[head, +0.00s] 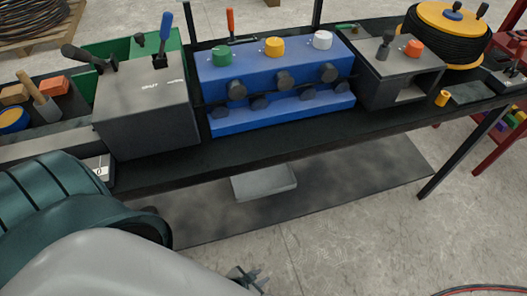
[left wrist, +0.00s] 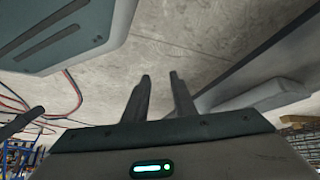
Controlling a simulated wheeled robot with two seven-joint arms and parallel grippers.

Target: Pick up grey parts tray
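The grey parts tray (head: 264,183) is a shallow light grey box on the dark mat under the workbench. My left gripper (head: 247,278) is at the bottom of the head view, partly hidden behind my arm. It is apart from the tray, toward the near side. In the left wrist view, the two fingers of my left gripper (left wrist: 160,76) stand apart with bare concrete floor between them, open and empty. A light grey block shape, likely the tray (left wrist: 268,94), lies to the right of the fingers. My right gripper is not in view.
The workbench (head: 290,142) stands above the tray, with a blue valve block (head: 275,85), a grey box (head: 148,112) and a cable spool (head: 447,38) on it. A bench leg (head: 462,155) stands to the right. The dark mat (head: 360,175) around the tray is clear.

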